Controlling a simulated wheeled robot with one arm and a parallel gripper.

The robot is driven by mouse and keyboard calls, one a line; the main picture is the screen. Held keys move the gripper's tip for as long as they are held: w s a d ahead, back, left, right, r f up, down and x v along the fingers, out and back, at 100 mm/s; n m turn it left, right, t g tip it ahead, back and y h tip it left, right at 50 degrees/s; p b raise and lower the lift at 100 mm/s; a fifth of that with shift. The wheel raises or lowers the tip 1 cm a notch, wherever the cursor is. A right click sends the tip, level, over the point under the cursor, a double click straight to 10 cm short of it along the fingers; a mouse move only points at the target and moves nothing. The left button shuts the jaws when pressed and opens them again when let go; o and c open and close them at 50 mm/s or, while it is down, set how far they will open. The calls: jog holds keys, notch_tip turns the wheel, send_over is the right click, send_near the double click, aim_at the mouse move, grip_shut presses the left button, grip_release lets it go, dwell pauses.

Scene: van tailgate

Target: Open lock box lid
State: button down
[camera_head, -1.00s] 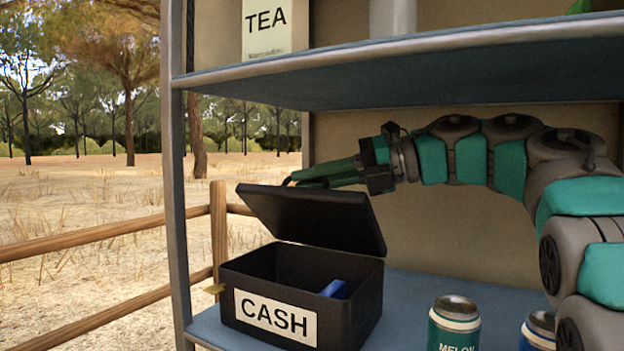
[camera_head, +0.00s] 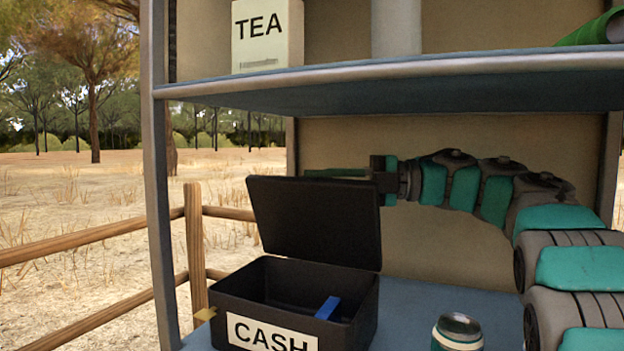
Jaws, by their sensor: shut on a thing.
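The black lock box (camera_head: 225,297) with a white CASH label stands on the lower shelf. Its lid (camera_head: 315,222) is raised steeply and leans back from the rear edge, so the inside shows. A small blue object (camera_head: 328,308) lies in the box, on the right side. My gripper (camera_head: 335,173) is at the lid's upper edge, with its green fingers running left along and behind that edge. It is shut on the lid. The fingertips are partly hidden behind the lid. A small brass-coloured piece (camera_head: 205,314) sticks out at the box's left.
An upper shelf (camera_head: 390,85) runs above my arm and carries a TEA box (camera_head: 267,35), a pale cylinder (camera_head: 396,28) and a green roll (camera_head: 592,30). A can (camera_head: 458,332) stands right of the box. The left shelf post (camera_head: 160,200) is close to the box.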

jog(key=shift+w+d+f+m+y, duration=0.15)
jog(key=shift+w+m+y, duration=0.1)
jog(key=shift+w+m, duration=0.35)
jog(key=shift+w+d+r+m+y, duration=0.15)
jog(key=shift+w+m+y, duration=0.1)
jog(key=shift+m, duration=0.55)
jog(key=shift+f, duration=0.1)
jog(key=c, duration=0.9)
grip_release()
